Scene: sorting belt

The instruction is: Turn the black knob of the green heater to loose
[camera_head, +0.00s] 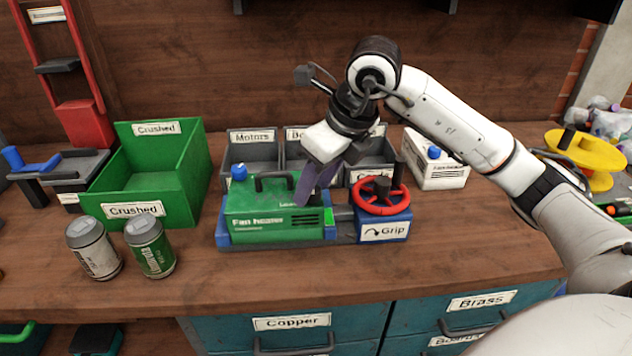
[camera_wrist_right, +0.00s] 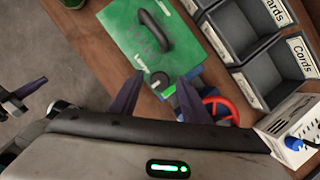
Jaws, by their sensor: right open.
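The green heater (camera_head: 262,229), labelled "Fan heater", lies on the bench with a dark carrying handle on top. It also shows in the wrist view (camera_wrist_right: 125,25). Its round black knob (camera_wrist_right: 159,80) shows near the heater's edge in the wrist view; in the head view my gripper hides it. My right gripper (camera_head: 312,192) is open above the heater's right end. In the wrist view its two fingers stand apart on either side of the knob; I cannot tell whether they touch it. A dark pronged shape at the wrist view's left edge may be my left gripper.
A fixture with a red handwheel (camera_head: 381,197), labelled "Grip", adjoins the heater's right side. Grey bins (camera_head: 252,152) stand behind. A green "Crushed" crate (camera_head: 185,180) and two cans (camera_head: 150,247) are left. A white heater (camera_head: 440,172) stands right. The front bench strip is clear.

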